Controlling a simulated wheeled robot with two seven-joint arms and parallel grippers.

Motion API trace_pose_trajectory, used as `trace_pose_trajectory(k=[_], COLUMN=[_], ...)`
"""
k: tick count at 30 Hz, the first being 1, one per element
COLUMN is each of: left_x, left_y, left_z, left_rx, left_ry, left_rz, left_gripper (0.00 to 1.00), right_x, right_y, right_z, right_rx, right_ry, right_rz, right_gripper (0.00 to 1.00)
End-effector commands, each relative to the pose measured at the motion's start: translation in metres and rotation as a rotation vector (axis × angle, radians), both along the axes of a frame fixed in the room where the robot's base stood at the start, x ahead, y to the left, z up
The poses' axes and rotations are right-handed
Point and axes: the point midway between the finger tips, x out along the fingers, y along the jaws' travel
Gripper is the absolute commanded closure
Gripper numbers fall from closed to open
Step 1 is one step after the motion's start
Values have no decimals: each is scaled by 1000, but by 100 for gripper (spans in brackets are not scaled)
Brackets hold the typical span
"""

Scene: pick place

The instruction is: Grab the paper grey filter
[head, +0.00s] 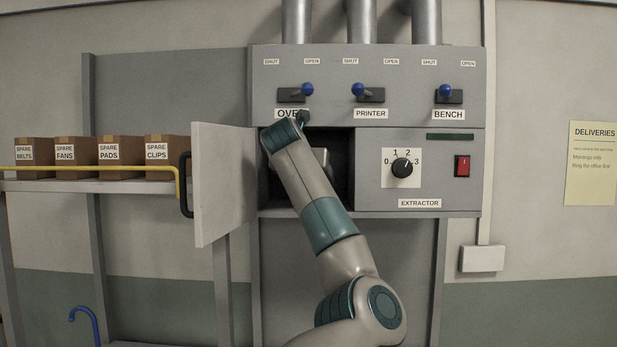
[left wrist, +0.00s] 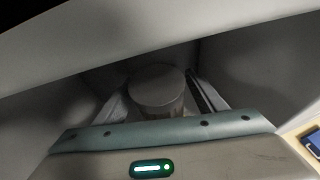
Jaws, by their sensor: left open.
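A grey cylinder (left wrist: 157,88), which looks like the paper grey filter, stands in a dark grey compartment in the left wrist view. My left gripper (left wrist: 158,104) is open, with one finger on each side of the cylinder. I cannot tell whether the fingers touch it. In the head view my arm reaches into the open compartment (head: 341,150) of the extractor cabinet (head: 420,186). The arm hides the gripper's fingertips and the filter there. My right gripper is in neither view.
The compartment's door (head: 222,185) stands open to the left, with a black handle (head: 185,185). A shelf (head: 90,186) with a yellow rail and several cardboard boxes is further left. Blue-knobbed levers, a dial (head: 402,168) and a red switch (head: 462,166) are on the cabinet front.

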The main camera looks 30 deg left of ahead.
Motion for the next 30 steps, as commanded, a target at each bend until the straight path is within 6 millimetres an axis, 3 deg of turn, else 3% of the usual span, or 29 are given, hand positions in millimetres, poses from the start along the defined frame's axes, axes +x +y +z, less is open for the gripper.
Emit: trace_pose_trajectory(k=[15,21,30], left_x=[1,2,1], left_y=[0,0,0], left_z=[-2,-1,-1], left_rx=[0,0,0], left_ry=[0,0,-1], left_rz=[0,0,0], left_gripper=[35,83,84], right_x=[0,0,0], right_y=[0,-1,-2], right_z=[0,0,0], right_rx=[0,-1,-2], right_ry=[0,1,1], right_rz=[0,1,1], right_gripper=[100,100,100])
